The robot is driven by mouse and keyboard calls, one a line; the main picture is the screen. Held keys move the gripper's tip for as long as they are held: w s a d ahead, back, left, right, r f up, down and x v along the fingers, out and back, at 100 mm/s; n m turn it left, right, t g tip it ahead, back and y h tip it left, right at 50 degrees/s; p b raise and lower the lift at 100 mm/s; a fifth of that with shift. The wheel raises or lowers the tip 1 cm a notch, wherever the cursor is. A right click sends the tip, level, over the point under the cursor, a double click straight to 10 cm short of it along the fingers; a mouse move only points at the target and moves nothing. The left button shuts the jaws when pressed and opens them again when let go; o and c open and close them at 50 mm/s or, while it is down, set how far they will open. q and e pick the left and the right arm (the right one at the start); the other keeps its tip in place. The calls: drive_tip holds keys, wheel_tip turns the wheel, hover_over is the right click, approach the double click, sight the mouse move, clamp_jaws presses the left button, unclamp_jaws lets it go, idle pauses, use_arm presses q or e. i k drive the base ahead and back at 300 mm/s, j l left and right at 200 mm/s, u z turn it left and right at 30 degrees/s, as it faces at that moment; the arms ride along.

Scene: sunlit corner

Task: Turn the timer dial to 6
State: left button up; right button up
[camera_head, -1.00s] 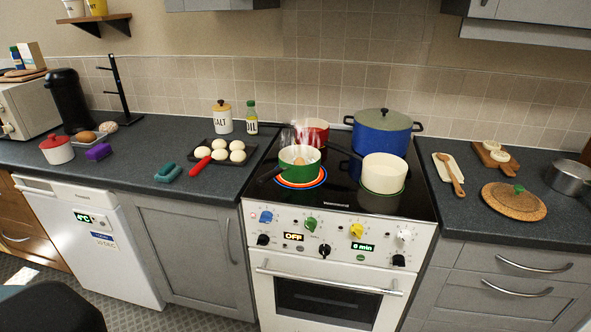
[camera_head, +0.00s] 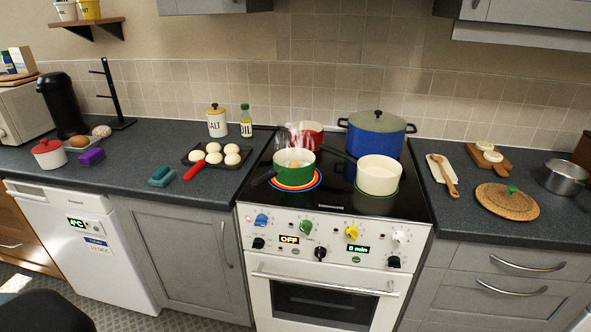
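The stove (camera_head: 318,281) stands in the middle with a row of coloured knobs on its white front panel. A green display (camera_head: 358,248) reads "0 min" on the right part of the panel. A yellow dial (camera_head: 352,232) sits just above that display; its pointer setting is too small to read. Another display (camera_head: 289,239) reads "OFF", with a green knob (camera_head: 306,227) near it. A blue knob (camera_head: 261,219), a white knob (camera_head: 399,237) and several black knobs are also on the panel. Neither of my grippers is in view.
A steaming green pot (camera_head: 295,160), a white pot (camera_head: 378,176), a red pot (camera_head: 306,136) and a large blue pot (camera_head: 376,139) stand on the cooktop. An oven handle (camera_head: 318,284) sticks out below the panel. The space before the panel looks clear.

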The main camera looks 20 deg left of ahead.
sight(393, 261)
drive_tip(key=i+l, duration=0.1)
drive_tip(key=l, duration=0.95)
drive_tip(key=i+l, duration=0.15)
drive_tip(key=l, duration=0.35)
drive_tip(key=i+l, duration=0.1)
drive_tip(key=l, duration=0.4)
